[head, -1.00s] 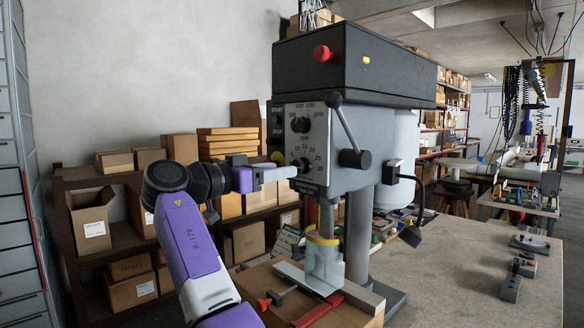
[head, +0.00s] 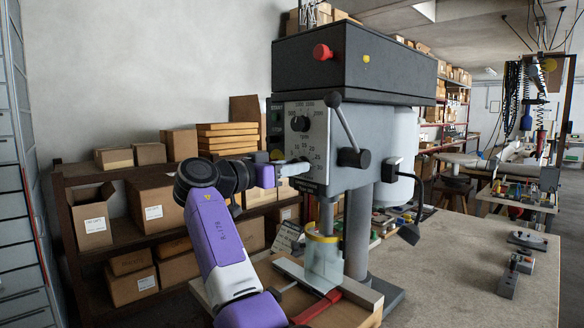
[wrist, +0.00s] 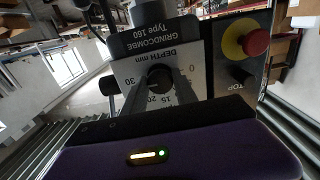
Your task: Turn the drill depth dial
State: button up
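The drill press (head: 355,65) stands on the bench with a light dial panel (head: 318,128) on its front. The depth dial (wrist: 160,79) is a dark round knob, seen in the wrist view on a plate marked "DEPTH mm" with numbers from 0 to 30. My gripper (head: 303,167) reaches it from the left in the head view and hides most of it there. In the wrist view my gripper (wrist: 160,88) has one finger on either side of the knob. I cannot tell whether the fingers press on it.
Another knob (head: 299,123) sits above on the panel. A lever with a ball end (head: 334,100) is to its right. A red stop button (wrist: 256,42) on yellow is close by in the wrist view. Shelves with boxes (head: 150,212) stand behind my arm.

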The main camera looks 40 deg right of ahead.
jog(key=shift+r+n, duration=0.1)
jog(key=shift+n, duration=0.3)
grip_shut()
jog(key=shift+r+n+p, duration=0.1)
jog(key=shift+n+p, duration=3)
jog(key=shift+n, duration=2.3)
jog(key=shift+a, duration=0.1)
jog(key=o, duration=1.2)
grip_release()
